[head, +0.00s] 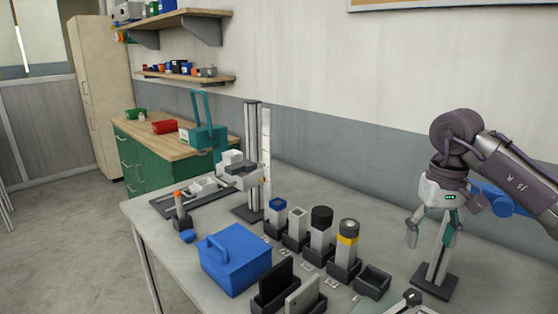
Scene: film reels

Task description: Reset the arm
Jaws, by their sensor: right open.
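My right arm (512,165) comes in from the right edge and bends down at a purple-grey wrist joint. My right gripper (430,238) hangs below it with its fingers apart, pointing down over the right part of the grey table (210,262). Nothing shows between the fingers. A small stand with a dark base (436,284) is just below and behind the gripper; I cannot tell whether they touch. My left arm and gripper are not in view. No film reel can be made out.
A blue lidded box (235,258) sits at the front of the table. Several upright blocks in dark holders, including a yellow-banded one (347,245), stand mid-table. An empty dark tray (372,282) is left of the gripper. A tall post (251,150) rises at the back.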

